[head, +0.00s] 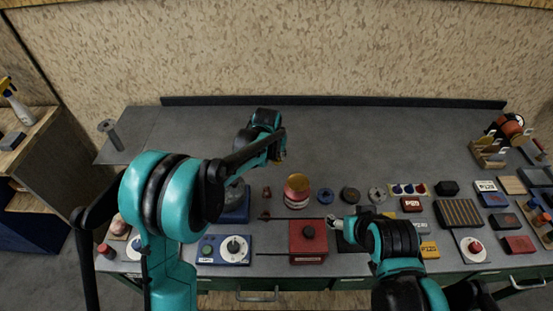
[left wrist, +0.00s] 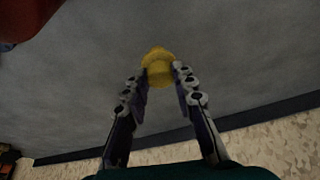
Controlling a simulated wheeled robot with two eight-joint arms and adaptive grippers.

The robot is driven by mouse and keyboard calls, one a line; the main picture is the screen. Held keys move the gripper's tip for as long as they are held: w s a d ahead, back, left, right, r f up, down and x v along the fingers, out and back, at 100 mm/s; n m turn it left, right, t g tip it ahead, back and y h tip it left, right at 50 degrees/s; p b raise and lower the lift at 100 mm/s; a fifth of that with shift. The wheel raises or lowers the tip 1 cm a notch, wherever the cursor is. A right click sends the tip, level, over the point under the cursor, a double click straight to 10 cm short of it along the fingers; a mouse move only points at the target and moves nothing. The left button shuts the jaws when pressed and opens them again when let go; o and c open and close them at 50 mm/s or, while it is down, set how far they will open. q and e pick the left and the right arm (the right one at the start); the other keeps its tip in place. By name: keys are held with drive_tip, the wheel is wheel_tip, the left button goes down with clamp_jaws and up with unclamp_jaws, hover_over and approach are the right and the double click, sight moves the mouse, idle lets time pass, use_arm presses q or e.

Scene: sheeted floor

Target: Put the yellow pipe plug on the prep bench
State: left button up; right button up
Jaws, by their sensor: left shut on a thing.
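The yellow pipe plug (left wrist: 158,66) is between the fingertips of my left gripper (left wrist: 160,82) in the left wrist view. The gripper is shut on it, with the grey bench top (left wrist: 245,60) behind. In the head view my left gripper (head: 279,153) is over the middle of the grey bench (head: 400,145), and only a small yellow bit of the plug shows beside it. The gap between plug and bench is hard to judge. My right gripper (head: 333,221) is low over the front of the bench, partly hidden by its arm; its jaws are too small to read.
A red and gold round stack (head: 297,190) stands near my left gripper. A red box (head: 308,241), a blue panel with dials (head: 223,249) and several small parts line the front. The back half of the bench is mostly clear, up to a dark back strip (head: 330,102).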

use_arm(q)
wheel_tip(320, 180, down, 2)
drive_tip(key=shift+f, duration=0.1)
drive_tip(key=o, duration=0.4)
drive_tip(key=shift+f+b, duration=0.1)
drive_tip(key=shift+b, duration=0.2)
drive_tip(key=o, duration=0.4)
drive_tip(key=shift+r, duration=0.2)
